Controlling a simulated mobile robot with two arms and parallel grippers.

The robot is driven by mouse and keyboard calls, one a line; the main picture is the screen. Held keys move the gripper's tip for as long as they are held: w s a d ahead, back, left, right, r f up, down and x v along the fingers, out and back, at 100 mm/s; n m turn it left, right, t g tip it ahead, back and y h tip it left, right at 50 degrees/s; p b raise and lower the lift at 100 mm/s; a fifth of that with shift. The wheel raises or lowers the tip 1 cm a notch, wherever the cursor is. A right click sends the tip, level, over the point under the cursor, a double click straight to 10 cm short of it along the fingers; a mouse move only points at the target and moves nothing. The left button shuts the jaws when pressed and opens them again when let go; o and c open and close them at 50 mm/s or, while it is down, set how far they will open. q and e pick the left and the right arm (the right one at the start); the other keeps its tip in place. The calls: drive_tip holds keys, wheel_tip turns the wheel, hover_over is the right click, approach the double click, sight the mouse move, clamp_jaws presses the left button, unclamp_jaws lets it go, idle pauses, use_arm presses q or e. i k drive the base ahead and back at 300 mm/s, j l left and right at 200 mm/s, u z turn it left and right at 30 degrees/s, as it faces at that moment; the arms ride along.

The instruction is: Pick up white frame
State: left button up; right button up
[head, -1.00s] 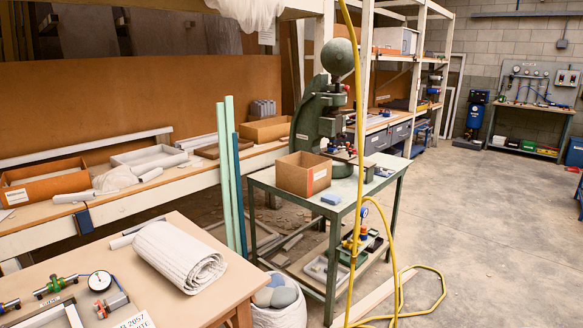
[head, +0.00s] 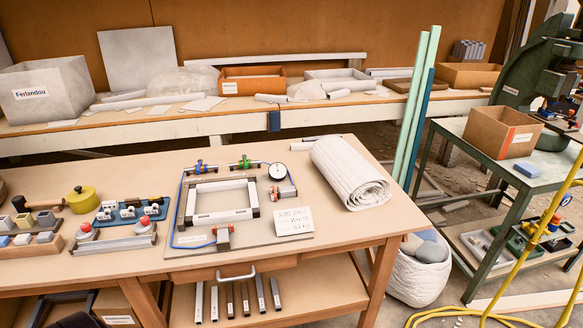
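The white frame (head: 221,217) is a rectangle of white bars with dark corner pieces. It lies flat on a grey board (head: 295,240) on the wooden workbench in the head view. A blue hose runs along the board's left side. Small fittings with red, blue and green parts and a round gauge (head: 278,171) sit around the frame. Neither of my grippers is in view.
A rolled grey mat (head: 350,173) and a handwritten card (head: 302,222) lie right of the frame. Left are a blue tray (head: 131,215) of parts and a yellow-green pot (head: 83,199). A green press table (head: 469,133) stands right.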

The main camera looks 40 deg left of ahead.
sight(240, 214)
drive_tip(key=u, duration=1.65)
drive_tip(key=i+j, duration=0.15)
drive_tip(key=j, duration=0.2)
drive_tip(key=i+j, duration=0.1)
drive_tip(key=j, duration=0.3)
drive_tip(key=i+j, duration=0.15)
drive_tip(key=j, duration=0.2)
drive_tip(key=i+j, duration=0.1)
drive_tip(key=j, duration=0.3)
